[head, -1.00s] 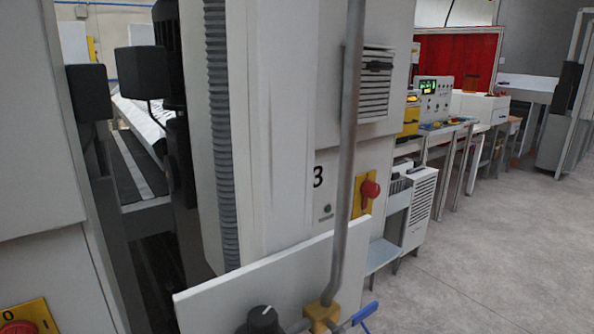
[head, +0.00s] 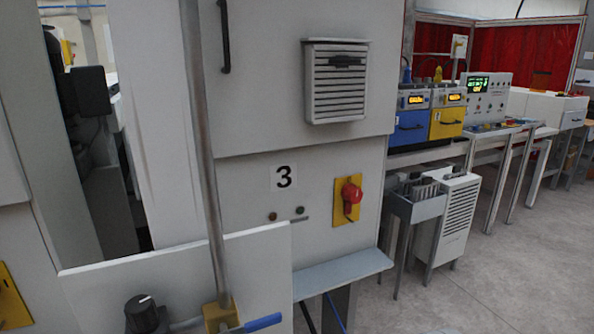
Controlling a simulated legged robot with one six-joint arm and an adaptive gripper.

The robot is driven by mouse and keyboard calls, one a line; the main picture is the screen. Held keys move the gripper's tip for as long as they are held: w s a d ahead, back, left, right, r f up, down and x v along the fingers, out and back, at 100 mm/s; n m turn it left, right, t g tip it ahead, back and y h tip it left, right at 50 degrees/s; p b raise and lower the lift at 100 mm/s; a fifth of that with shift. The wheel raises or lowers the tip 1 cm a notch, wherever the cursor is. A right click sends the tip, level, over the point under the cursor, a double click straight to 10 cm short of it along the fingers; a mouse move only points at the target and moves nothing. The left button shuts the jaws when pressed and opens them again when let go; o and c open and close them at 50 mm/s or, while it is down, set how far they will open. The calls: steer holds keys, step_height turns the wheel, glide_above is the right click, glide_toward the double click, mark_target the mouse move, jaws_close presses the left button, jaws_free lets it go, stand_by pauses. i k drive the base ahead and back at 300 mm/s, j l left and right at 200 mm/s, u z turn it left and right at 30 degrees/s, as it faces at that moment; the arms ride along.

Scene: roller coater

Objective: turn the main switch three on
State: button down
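The main switch three is a red rotary knob (head: 351,194) on a yellow plate (head: 345,214). It sits on the grey cabinet panel (head: 250,200), right of the black number 3 label (head: 284,177). Two small indicator lights, one reddish (head: 273,216) and one green (head: 299,211), are left of the knob. I cannot tell the knob's on or off position from this view. My gripper is not in view.
A vertical grey pipe (head: 200,130) and a white panel (head: 170,280) with a black dial (head: 142,313) and blue-handled valve (head: 262,322) stand in front. A grey ledge (head: 340,272) juts out below the switch. Open floor (head: 420,300) lies at the right.

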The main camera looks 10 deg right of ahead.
mark_target(350, 192)
steer(key=i+l+z, duration=0.15)
steer(key=l, duration=0.2)
steer(key=l+z, duration=0.15)
steer(key=l, duration=0.2)
steer(key=i+l+z, duration=0.1)
steer(key=l, duration=0.25)
steer(key=i+l+z, duration=0.15)
steer(key=i+l, duration=0.1)
steer(key=l, duration=0.05)
